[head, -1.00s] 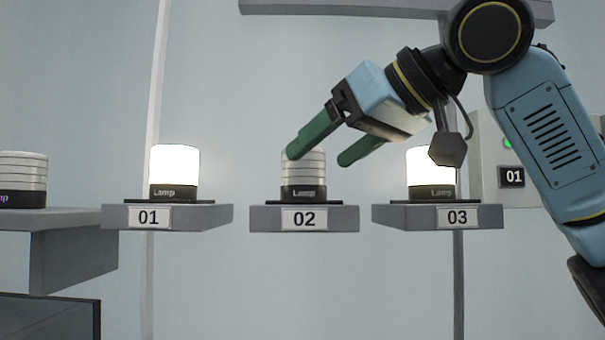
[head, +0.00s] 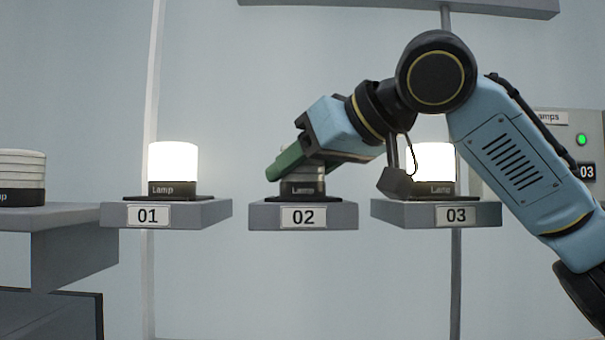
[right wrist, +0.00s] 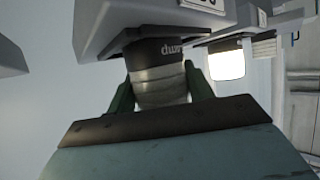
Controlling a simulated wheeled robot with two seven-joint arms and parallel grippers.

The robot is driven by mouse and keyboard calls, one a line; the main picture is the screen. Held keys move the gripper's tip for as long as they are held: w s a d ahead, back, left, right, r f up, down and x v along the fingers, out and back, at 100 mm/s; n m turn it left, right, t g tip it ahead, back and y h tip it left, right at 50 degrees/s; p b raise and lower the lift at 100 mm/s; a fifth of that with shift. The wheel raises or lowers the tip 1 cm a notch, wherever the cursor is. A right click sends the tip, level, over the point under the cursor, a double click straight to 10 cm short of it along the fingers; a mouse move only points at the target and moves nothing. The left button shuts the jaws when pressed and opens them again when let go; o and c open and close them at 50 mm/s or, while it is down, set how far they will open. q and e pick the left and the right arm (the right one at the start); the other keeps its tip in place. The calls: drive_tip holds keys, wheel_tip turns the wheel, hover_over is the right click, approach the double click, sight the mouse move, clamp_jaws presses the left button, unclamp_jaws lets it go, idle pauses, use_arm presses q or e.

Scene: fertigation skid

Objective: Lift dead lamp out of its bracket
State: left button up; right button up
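The dead lamp (head: 303,187) is unlit, with a ribbed pale body on a black base, and stands upright in bracket 02 (head: 335,217). My right gripper (head: 290,165) is at this lamp, coming in from the upper right and covering most of its upper body. In the right wrist view the green fingers (right wrist: 163,92) lie on either side of the pale body of the lamp (right wrist: 160,82). They are very close to it; whether they press on it I cannot tell. The lamp's base still sits on the bracket. My left gripper is not in view.
Lit lamps stand on bracket 01 (head: 190,217) and bracket 03 (head: 405,214), either side. Another unlit lamp (head: 22,180) stands on a grey ledge (head: 50,217) at the far left. A panel (head: 565,125) with a green light is behind my right arm. A beam (head: 400,8) runs overhead.

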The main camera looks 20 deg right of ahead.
drive_tip(key=c, duration=0.3)
drive_tip(key=shift+r, duration=0.15)
